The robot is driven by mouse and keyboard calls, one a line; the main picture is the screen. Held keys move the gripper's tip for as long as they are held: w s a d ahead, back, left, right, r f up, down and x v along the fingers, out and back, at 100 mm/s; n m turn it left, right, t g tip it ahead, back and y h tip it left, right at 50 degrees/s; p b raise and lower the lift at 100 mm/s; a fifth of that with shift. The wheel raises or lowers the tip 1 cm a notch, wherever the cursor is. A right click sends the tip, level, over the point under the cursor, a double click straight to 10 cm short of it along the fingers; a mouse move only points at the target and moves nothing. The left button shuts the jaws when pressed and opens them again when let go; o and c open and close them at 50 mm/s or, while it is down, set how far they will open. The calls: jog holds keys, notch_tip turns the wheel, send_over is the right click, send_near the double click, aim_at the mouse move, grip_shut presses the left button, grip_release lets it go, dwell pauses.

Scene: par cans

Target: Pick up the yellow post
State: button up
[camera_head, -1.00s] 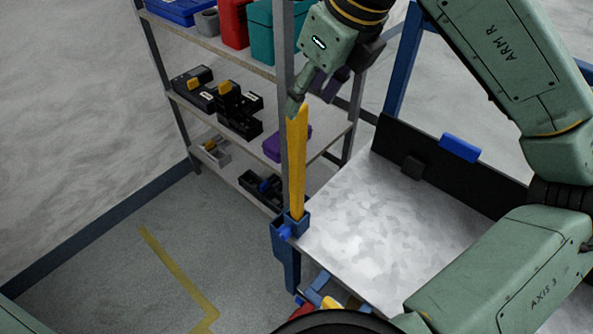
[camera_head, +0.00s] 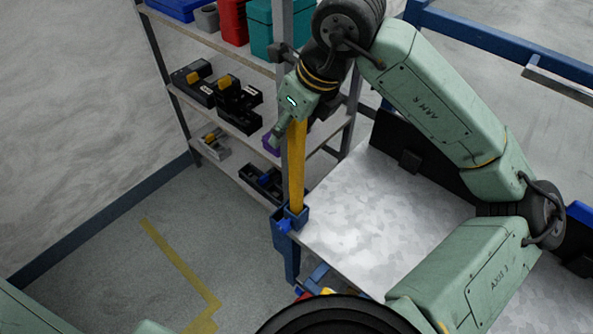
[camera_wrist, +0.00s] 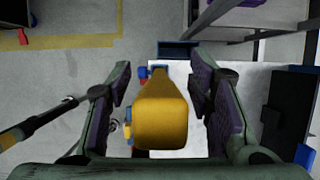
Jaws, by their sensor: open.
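The yellow post (camera_head: 297,165) stands upright in a blue socket (camera_head: 296,217) at the corner of the metal-topped bench. My gripper (camera_head: 292,124) is over the post's upper end and hides its top in the head view. In the wrist view I look down on the yellow post (camera_wrist: 162,112) between the two purple-padded fingers of my gripper (camera_wrist: 160,95). The fingers are open, with a gap visible on each side of the post. The post's lower part is hidden behind its top in the wrist view.
The bench top (camera_head: 375,220) is bare grey metal, with a dark upright panel (camera_head: 440,178) along its back. Left of the post, a shelf rack (camera_head: 215,118) holds several boxes and black items. Open floor (camera_head: 100,250) lies at the left.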

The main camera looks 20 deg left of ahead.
jog(key=shift+c, duration=0.2)
jog(key=c, duration=1.1)
grip_shut()
jog(key=shift+r, duration=0.15)
